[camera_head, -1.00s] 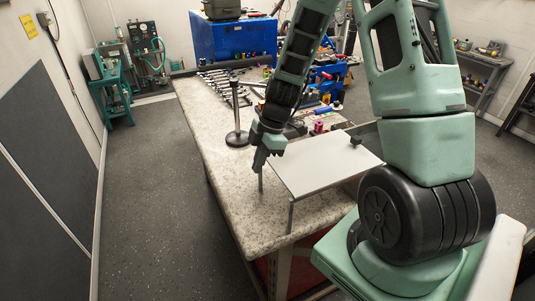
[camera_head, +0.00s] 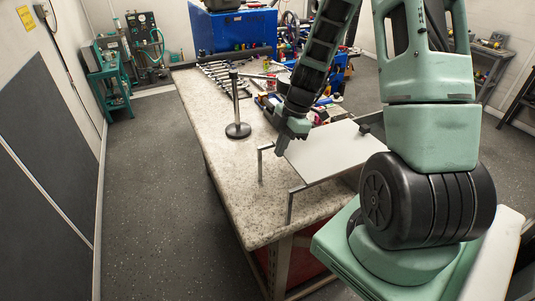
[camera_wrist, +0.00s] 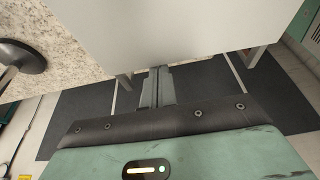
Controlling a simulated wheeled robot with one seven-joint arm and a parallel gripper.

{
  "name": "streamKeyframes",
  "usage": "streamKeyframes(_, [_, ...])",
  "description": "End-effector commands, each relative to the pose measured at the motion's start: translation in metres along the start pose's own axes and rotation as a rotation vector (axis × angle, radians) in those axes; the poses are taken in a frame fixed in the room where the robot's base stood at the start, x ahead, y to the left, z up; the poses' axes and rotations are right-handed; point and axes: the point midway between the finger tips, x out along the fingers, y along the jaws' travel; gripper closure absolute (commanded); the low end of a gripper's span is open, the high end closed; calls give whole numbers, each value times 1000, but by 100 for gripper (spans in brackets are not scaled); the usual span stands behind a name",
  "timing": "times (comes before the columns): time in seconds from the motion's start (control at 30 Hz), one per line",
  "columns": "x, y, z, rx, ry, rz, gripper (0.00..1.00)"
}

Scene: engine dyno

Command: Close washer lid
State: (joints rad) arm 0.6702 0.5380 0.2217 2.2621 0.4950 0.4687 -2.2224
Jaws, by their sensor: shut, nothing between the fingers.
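The washer lid, a flat white panel (camera_head: 335,155), lies roughly level above the right part of the workbench, with metal legs at its left side and a small dark knob on top. It also shows in the wrist view (camera_wrist: 170,25) as a large pale sheet. My gripper (camera_head: 281,150) is at the lid's left edge, pointing down, with its fingers together and empty. In the wrist view the closed fingers (camera_wrist: 157,82) reach to just below the panel's edge. I cannot tell whether they touch it. The washer under the lid is mostly hidden.
A speckled workbench (camera_head: 225,160) carries a black-based metal stand (camera_head: 237,130), several wrenches (camera_head: 220,75) and small tools. A blue cabinet (camera_head: 230,30) stands behind. Open floor (camera_head: 150,180) lies left of the bench.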

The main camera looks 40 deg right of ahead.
Motion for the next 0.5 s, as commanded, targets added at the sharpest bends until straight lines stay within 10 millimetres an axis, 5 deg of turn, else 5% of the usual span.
streamKeyframes(0.2, [-17, 0, 62, 8, -2, 6, 100])
streamKeyframes(0.5, [-42, 0, 125, 5, 0, 2, 100])
